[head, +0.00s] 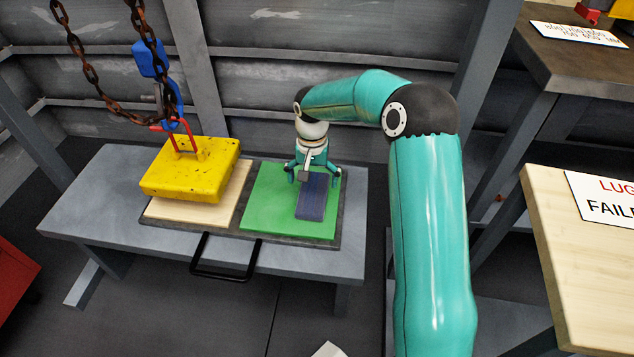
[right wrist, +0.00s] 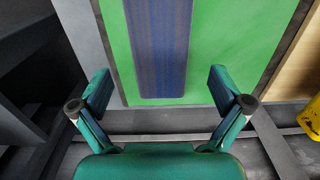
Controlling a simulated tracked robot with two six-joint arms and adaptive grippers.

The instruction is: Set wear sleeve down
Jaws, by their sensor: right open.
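The wear sleeve appears to be the dark blue-purple strip (head: 311,198), lying flat on the green pad (head: 262,212). In the right wrist view the strip (right wrist: 158,45) shows brownish stripes and lies on the green surface (right wrist: 215,35). My right gripper (head: 313,174) is over the far part of the green pad, at the far end of the strip. Its two fingers (right wrist: 160,88) are spread wide, with nothing between their tips. The gripper hides the strip's far end in the head view. My left gripper is not in view.
The green pad and a pale wooden pad (head: 190,214) lie side by side on a dark tray with a black handle (head: 225,276), on a grey bench (head: 105,190). A yellow block (head: 190,168) hangs from rusty chains (head: 88,72) over the wooden pad. A wooden table (head: 575,260) stands right.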

